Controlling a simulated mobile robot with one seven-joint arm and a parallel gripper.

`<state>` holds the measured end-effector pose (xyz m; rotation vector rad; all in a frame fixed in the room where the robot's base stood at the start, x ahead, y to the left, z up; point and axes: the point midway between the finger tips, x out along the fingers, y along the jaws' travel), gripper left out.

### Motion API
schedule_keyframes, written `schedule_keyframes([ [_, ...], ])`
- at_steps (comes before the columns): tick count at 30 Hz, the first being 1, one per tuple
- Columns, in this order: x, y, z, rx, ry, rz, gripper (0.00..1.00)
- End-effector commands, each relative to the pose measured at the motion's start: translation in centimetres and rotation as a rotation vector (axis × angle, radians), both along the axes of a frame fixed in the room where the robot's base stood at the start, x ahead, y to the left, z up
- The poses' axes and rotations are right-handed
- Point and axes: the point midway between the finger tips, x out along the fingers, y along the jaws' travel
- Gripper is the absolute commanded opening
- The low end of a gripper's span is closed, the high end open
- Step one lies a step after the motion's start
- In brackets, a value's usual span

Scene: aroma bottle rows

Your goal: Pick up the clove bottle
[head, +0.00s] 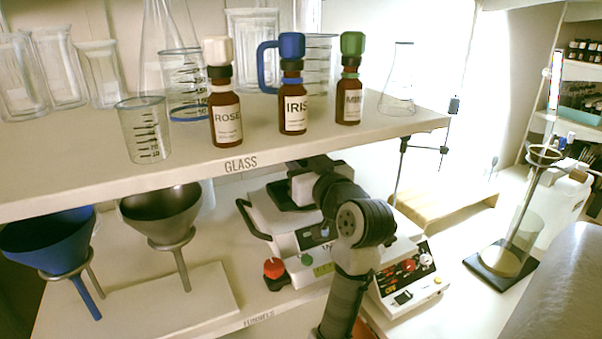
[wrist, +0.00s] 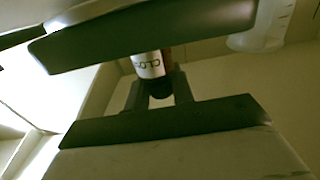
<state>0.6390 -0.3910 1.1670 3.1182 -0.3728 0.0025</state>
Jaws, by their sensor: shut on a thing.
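The clove bottle (wrist: 149,66) shows in the wrist view, with a white label reading "CLO" and a brown body. Its dark end sits between the two fingers of my gripper (wrist: 160,88), which is shut on it. The upper part of the bottle is hidden behind a dark bar across the picture. In the head view my arm reaches in below the upper shelf. The gripper and the clove bottle are hidden there.
On the upper shelf (head: 300,150) stand the rose bottle (head: 226,118), iris bottle (head: 293,112), a green-capped bottle (head: 349,100) and several glass vessels. A blue funnel (head: 45,240), a grey funnel (head: 160,215) and white lab devices (head: 410,285) are below.

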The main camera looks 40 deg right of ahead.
Motion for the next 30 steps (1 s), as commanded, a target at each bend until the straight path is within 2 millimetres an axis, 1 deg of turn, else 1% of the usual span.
schedule_keyframes([
  [4,0.0,0.0,0.1,0.002,0.004,0.0,0.0],
  [8,0.0,0.0,1.0,0.002,0.003,0.0,0.0],
  [16,0.0,0.0,4.2,0.001,0.001,0.0,0.0],
  [17,-0.9,0.1,3.6,0.002,0.0,-0.003,0.0],
  [18,-1.8,0.3,3.4,0.002,0.0,-0.003,0.0],
  [20,-3.1,0.6,3.4,0.0,0.0,-0.004,0.0],
  [23,-5.8,1.3,3.5,-0.001,-0.001,-0.004,0.0],
  [27,-9.8,2.2,3.5,0.0,0.0,-0.006,0.0],
  [30,-12.3,2.9,3.6,0.0,0.0,-0.006,0.0],
])
